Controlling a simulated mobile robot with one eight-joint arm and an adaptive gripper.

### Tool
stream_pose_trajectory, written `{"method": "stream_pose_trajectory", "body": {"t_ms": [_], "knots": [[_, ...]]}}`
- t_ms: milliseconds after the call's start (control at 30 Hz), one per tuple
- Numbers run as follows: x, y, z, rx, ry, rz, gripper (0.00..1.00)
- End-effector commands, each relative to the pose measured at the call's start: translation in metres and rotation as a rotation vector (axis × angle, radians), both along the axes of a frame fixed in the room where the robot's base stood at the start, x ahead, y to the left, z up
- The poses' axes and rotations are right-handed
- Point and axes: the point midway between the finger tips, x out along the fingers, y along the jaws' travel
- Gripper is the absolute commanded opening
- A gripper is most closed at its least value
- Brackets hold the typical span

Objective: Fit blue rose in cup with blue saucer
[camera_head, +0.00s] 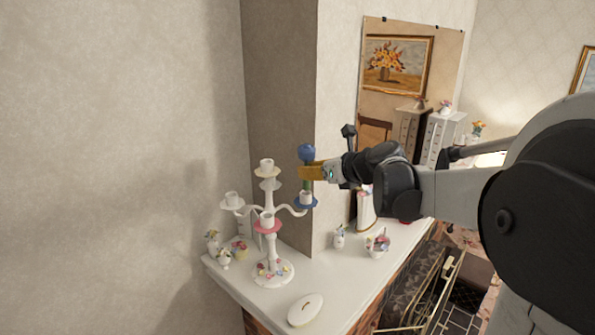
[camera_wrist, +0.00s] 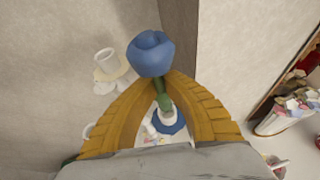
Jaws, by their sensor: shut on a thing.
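The blue rose (camera_head: 307,153) has a round blue head and a green stem. My gripper (camera_head: 312,173) is shut on the stem, with the rose upright above the cup with the blue saucer (camera_head: 306,204). In the wrist view, the blue rose (camera_wrist: 151,53) stands between the yellow fingers of my gripper (camera_wrist: 160,82), and its stem runs down toward the white cup (camera_wrist: 167,114) on the blue saucer (camera_wrist: 181,126). The stem's lower end appears at or just inside the cup's mouth; I cannot tell how deep.
The white candelabra (camera_head: 268,243) also bears a cup with a red saucer (camera_head: 267,226) and pale-saucer cups (camera_head: 232,202). A wall corner (camera_head: 316,130) is close behind my gripper. Small flower ornaments (camera_head: 377,245) and a white oval lidded dish (camera_head: 305,309) stand on the mantel (camera_head: 340,275).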

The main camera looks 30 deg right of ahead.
Motion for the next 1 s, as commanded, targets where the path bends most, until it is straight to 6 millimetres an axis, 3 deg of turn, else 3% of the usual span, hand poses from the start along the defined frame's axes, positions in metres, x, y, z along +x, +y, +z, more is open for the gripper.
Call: {"method": "stream_pose_trajectory", "body": {"t_ms": [1000], "knots": [[0.000,0.000,-0.021,0.000,0.000,0.000,0.00]]}}
